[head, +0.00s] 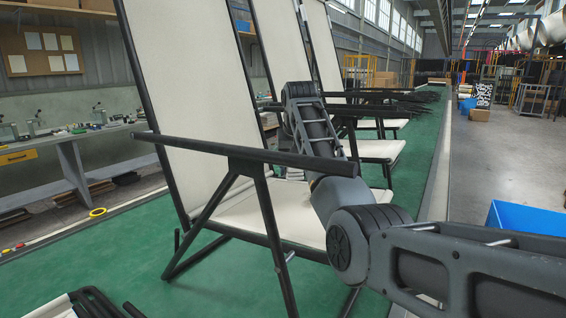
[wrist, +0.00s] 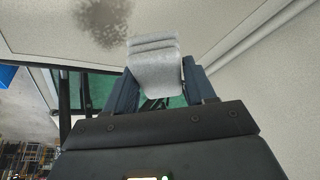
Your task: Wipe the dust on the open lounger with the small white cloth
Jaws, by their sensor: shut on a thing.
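The open lounger (head: 190,90) stands in front of me, with a cream fabric backrest, a cream seat (head: 270,215) and black tube frame and armrests. In the wrist view, a dark grey dust patch (wrist: 103,18) lies on the pale fabric (wrist: 50,25) at the top left. My gripper (wrist: 160,82) is shut on the small white cloth (wrist: 154,62), which looks light grey and folded between the two fingers. The cloth is close to the dust patch, just below and right of it in the picture. I cannot tell whether it touches the fabric. The head view does not clearly show my gripper.
More open loungers (head: 275,45) stand behind on the green floor strip (head: 130,260). A workbench (head: 70,140) is at the left, a blue box (head: 525,218) at the right. Folded black frames (head: 85,303) lie at the lower left.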

